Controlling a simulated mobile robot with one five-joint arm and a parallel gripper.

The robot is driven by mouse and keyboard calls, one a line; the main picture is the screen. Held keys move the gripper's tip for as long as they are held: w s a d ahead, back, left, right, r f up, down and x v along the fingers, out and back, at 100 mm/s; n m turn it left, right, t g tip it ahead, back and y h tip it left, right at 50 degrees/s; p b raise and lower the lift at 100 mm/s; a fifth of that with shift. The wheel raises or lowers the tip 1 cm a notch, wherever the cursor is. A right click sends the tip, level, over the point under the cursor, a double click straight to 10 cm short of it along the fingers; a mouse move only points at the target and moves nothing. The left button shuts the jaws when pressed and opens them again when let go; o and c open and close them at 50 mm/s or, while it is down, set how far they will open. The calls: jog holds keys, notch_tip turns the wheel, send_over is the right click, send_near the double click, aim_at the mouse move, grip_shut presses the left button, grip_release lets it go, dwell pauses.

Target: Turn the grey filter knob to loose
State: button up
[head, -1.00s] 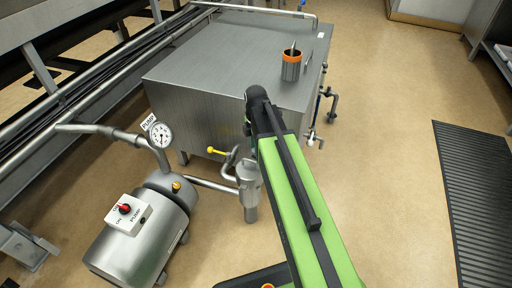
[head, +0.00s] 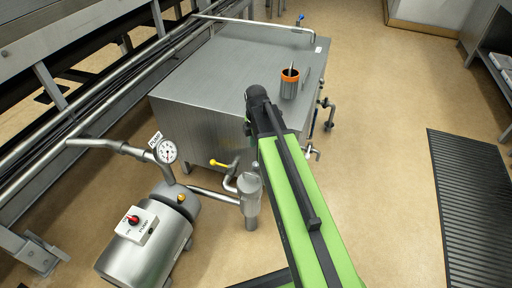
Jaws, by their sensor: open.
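A grey metal filter body (head: 250,205) stands upright on the pipe between the pump and the tank, just left of my green arm in the head view. Its grey top (head: 248,182) is small, and I cannot make out a knob setting or any marking on it. My arm reaches up the picture past the filter's right side to a black joint at the tank's front edge. My gripper does not show; the arm's far end is hidden behind that joint.
A steel tank (head: 200,125) carries an orange-rimmed cup (head: 290,83). At the left are a pump (head: 140,245) with a red switch (head: 133,219), a pressure gauge (head: 166,151) and pipes. A yellow valve handle (head: 218,163) is near the filter. Bare floor and a dark mat (head: 470,200) lie right.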

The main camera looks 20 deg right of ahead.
notch_tip(320, 180, up, 9)
jog(key=p, duration=0.6)
jog(key=shift+f+p, duration=0.2)
jog(key=shift+p, duration=0.2)
jog(key=s+a+m, duration=0.6)
jog(key=s+m, duration=0.3)
jog(key=m, duration=0.9)
notch_tip(320, 180, up, 24)
jog(key=m+p, duration=0.1)
jog(key=p, duration=2.3)
